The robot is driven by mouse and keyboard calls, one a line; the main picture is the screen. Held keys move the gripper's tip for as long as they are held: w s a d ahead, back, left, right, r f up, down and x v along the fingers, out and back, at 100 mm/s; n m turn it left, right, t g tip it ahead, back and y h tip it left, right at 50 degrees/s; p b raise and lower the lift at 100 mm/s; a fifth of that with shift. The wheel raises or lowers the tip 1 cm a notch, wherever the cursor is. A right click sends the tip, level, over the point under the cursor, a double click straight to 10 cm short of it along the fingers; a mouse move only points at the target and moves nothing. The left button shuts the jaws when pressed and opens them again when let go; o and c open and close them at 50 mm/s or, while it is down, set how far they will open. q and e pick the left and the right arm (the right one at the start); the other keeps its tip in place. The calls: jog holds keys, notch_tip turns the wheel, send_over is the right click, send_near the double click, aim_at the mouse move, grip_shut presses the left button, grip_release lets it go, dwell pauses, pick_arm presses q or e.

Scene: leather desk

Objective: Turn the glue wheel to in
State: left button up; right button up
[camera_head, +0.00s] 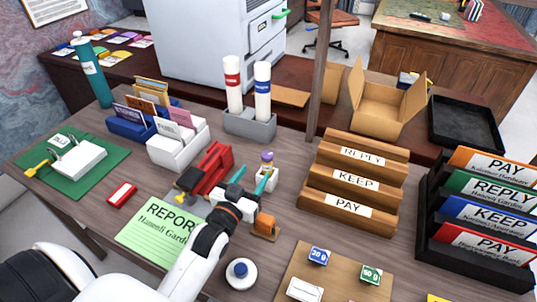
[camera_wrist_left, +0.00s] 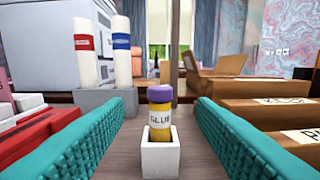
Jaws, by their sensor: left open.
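The glue stick (camera_wrist_left: 160,115) has a yellow body, a white label reading GLUE and a purple top. It stands upright in a small white square holder (camera_wrist_left: 161,155) on the desk. In the head view the glue stick (camera_head: 267,160) and its holder (camera_head: 266,179) are just beyond my left gripper (camera_head: 251,181). The gripper is open, with its teal fingers to either side of the glue and apart from it. In the wrist view, the left gripper (camera_wrist_left: 160,135) has the glue centred between its fingers. The wheel's marking cannot be read. My right gripper is not in view.
A red stapler-like device (camera_head: 208,168) stands close left of the gripper. A grey holder with two tubes (camera_head: 249,125) stands behind. Wooden letter steps (camera_head: 350,180) are to the right. A green report sheet (camera_head: 163,229) lies in front.

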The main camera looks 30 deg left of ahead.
aim_at(265, 159)
pick_arm(q)
jog(key=w, duration=0.9)
jog(key=shift+a, duration=0.2)
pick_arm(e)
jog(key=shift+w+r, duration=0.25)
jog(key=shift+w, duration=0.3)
pick_arm(q)
jog(key=c, duration=1)
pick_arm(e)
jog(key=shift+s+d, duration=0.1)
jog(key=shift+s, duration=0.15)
